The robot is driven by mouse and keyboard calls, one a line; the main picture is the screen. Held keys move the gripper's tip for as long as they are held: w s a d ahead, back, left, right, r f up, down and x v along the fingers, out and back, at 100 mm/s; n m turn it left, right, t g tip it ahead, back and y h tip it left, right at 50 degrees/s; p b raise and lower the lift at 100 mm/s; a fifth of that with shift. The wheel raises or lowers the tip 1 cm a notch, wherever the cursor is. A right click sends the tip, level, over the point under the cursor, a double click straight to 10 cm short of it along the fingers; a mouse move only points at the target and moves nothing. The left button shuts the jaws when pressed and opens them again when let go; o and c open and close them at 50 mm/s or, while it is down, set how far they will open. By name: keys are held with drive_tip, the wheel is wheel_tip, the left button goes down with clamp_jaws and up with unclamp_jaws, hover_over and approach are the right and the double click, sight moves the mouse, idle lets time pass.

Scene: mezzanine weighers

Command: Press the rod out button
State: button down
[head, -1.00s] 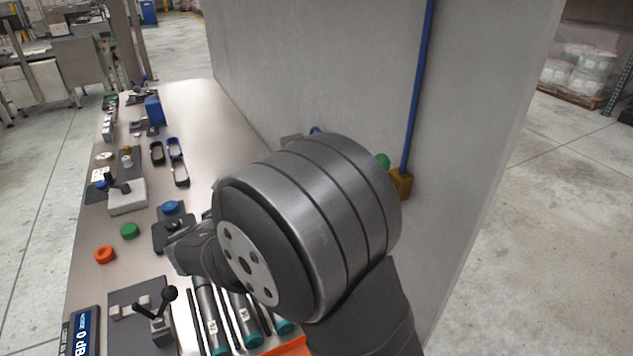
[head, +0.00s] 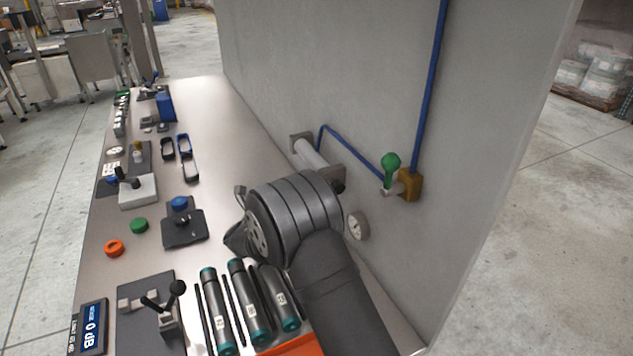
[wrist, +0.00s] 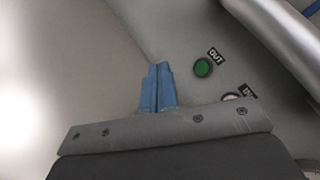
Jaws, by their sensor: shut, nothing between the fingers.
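The rod out button is a round green button (wrist: 203,67) beside a black OUT label (wrist: 215,54) on the grey wall, in the wrist view. My gripper (wrist: 159,67) has two blue fingers shut together, with nothing between them. In the picture their tips are just left of the green button; I cannot tell how far they are from the wall. A metal cylinder (wrist: 279,36) crosses the upper right. In the head view the cylinder (head: 311,157) is mounted on the wall. My arm hides the button and most of my gripper there.
A second, pale button (wrist: 232,97) is partly hidden by my gripper body. Dark cylinders with teal ends (head: 247,300) lie on the bench below my arm.

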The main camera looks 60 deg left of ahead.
drive_tip(key=shift+w, duration=0.1)
drive_tip(key=shift+w, duration=4.35)
drive_tip(key=shift+w, duration=0.35)
drive_tip(key=shift+w, duration=0.5)
drive_tip(key=shift+s, duration=0.9)
drive_tip(key=shift+s, duration=2.5)
